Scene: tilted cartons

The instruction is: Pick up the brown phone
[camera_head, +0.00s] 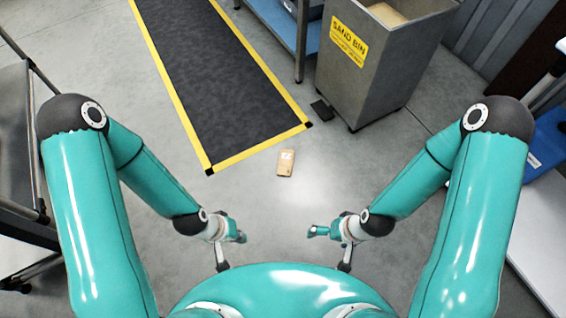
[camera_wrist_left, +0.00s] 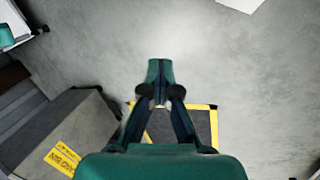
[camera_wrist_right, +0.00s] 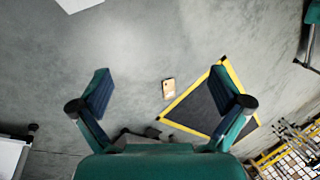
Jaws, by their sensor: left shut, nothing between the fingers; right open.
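The brown phone (camera_head: 285,162) lies on the grey floor in the head view, just off the near end of the dark mat. It has a pale patch near its upper end. It also shows in the right wrist view (camera_wrist_right: 168,89), between the spread fingers but farther off, beside the mat's corner. My left gripper (camera_head: 241,237) is shut and empty, below and left of the phone in the head view. In the left wrist view its fingertips (camera_wrist_left: 160,66) meet, and no phone can be made out. My right gripper (camera_head: 313,231) is open and empty, below and right of the phone.
The dark mat (camera_head: 222,85) with yellow edges runs away from me. A grey sand bin (camera_head: 360,75) stands on the right behind the phone, with a small black flat thing (camera_head: 321,110) beside it. A blue table frame (camera_head: 285,25) stands at the back. The floor around the phone is clear.

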